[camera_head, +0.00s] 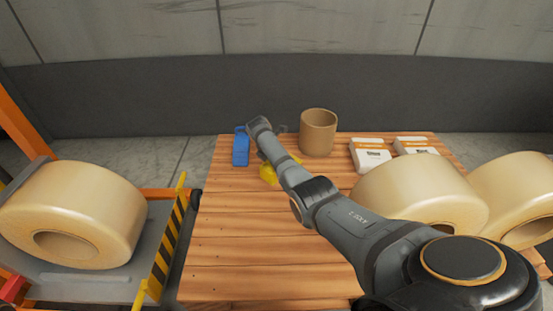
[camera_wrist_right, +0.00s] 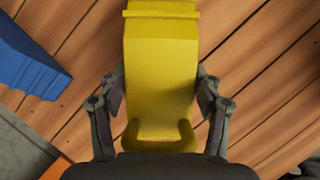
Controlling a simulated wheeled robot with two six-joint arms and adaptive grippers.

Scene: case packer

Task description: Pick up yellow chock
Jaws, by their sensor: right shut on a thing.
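The yellow chock (camera_head: 268,173) is on the wooden table, partly hidden behind my right arm in the head view. In the right wrist view the yellow chock (camera_wrist_right: 160,75) fills the middle, between the two fingers. My right gripper (camera_wrist_right: 160,100) is shut on it, one finger on each side. The wooden boards show close behind the chock; I cannot tell whether it touches them. In the head view the right gripper is mostly hidden by its own arm. My left gripper is in neither view.
A blue object (camera_head: 241,148) stands close left of the chock. A brown cardboard tube (camera_head: 318,132) and white-and-orange packs (camera_head: 370,156) stand behind to the right. Large cream rolls (camera_head: 420,190) lie at the right. The front left of the wooden table (camera_head: 235,250) is clear.

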